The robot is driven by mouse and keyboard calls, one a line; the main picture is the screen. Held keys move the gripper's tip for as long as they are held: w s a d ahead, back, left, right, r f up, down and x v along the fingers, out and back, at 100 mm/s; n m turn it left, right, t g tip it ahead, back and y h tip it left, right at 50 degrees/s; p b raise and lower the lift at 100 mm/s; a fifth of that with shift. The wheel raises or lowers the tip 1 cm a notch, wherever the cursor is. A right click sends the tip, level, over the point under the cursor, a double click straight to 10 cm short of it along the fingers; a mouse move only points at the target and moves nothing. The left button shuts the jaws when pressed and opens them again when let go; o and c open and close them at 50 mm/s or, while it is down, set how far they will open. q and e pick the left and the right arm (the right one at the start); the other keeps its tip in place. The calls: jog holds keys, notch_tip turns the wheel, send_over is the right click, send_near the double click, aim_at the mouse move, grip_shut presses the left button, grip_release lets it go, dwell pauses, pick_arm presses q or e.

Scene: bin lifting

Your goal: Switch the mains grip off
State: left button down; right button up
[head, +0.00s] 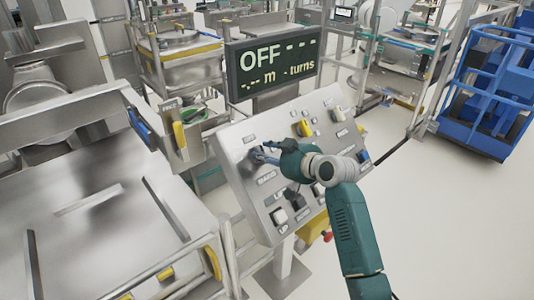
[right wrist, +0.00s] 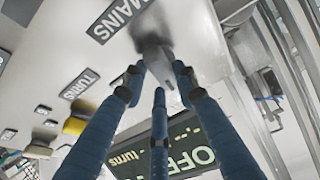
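The mains grip (right wrist: 153,50) is a grey handle on the panel beside a dark label reading MAINS in the right wrist view. My right gripper (head: 262,155) is at the upper left of the tilted control panel (head: 237,155) in the head view, and hides most of the grip there. In the right wrist view, the blue fingers of this gripper (right wrist: 158,80) converge around the grip's end and appear closed on it; exact contact is hard to tell. The display (head: 273,65) above the panel reads OFF, with dashes before "m" and "turns". My left gripper is not in view.
The panel also carries a yellow knob (head: 305,128), a white one (head: 278,216) and other small controls. A metal table (head: 95,225) stands left of it. A blue cart (head: 488,95) is at the right. The pale floor (head: 450,220) on the right is clear.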

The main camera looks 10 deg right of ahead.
jog(key=shift+c, duration=0.9)
jog(key=shift+d+n+b, duration=0.1)
jog(key=shift+n+b, duration=0.4)
jog(key=shift+n+y, duration=0.3)
jog(key=shift+n, duration=0.2)
jog(key=shift+r, duration=0.1)
jog(key=o, duration=1.1)
jog(key=shift+o, duration=0.2)
jog(key=v, duration=1.1)
jog(key=shift+s+r, duration=0.3)
jog(key=shift+d, duration=0.1)
